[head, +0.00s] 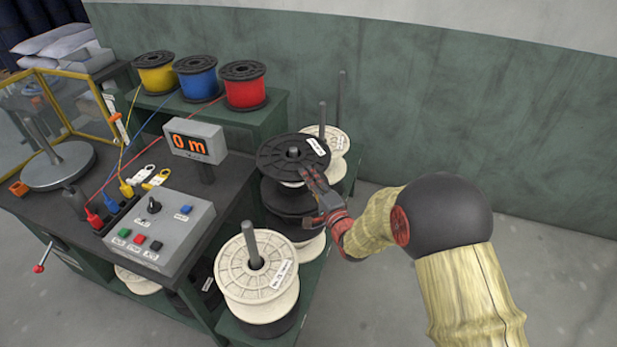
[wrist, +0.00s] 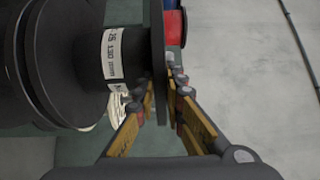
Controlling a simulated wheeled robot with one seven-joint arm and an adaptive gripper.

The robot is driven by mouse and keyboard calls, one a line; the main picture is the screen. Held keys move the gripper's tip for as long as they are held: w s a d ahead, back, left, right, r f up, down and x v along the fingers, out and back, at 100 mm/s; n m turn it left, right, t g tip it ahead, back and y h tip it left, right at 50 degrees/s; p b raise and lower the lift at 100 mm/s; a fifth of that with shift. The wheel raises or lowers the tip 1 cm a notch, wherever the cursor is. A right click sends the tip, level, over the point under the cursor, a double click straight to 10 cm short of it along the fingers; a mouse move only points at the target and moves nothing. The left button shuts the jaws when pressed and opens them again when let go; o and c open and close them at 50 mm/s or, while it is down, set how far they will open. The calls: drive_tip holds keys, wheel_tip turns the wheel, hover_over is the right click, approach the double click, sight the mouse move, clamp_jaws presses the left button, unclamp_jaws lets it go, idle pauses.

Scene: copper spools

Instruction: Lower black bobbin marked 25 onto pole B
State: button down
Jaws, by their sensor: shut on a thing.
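The black bobbin (head: 276,152) is in the right middle of the head view, about level, with a white label on its top flange. A dark pole end (head: 293,152) shows in its centre hole. My gripper (head: 316,190) reaches in from the right and is shut on the bobbin's flange. In the wrist view, my gripper (wrist: 163,92) has the flange (wrist: 158,50) between its fingers, and the drum's label (wrist: 112,58) is partly readable. Dark and white bobbins sit below; how far the bobbin is above them is unclear. I cannot read any pole letter.
A white bobbin (head: 257,280) is on the front pole (head: 250,243). Another white bobbin (head: 338,138) sits on a pole behind. A farther thin pole (head: 342,95) stands near the wall. A bench with a control box (head: 160,232) and display (head: 195,142) is left. Floor at right is clear.

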drive_tip(key=shift+f+b, duration=0.25)
drive_tip(key=shift+b, duration=0.15)
idle(0.3)
drive_tip(key=c, duration=1.8)
unclamp_jaws()
drive_tip(key=shift+c, duration=0.2)
drive_tip(key=shift+o, duration=0.2)
drive_tip(key=shift+f, duration=0.1)
drive_tip(key=shift+s+f, duration=0.15)
drive_tip(key=v, duration=1.2)
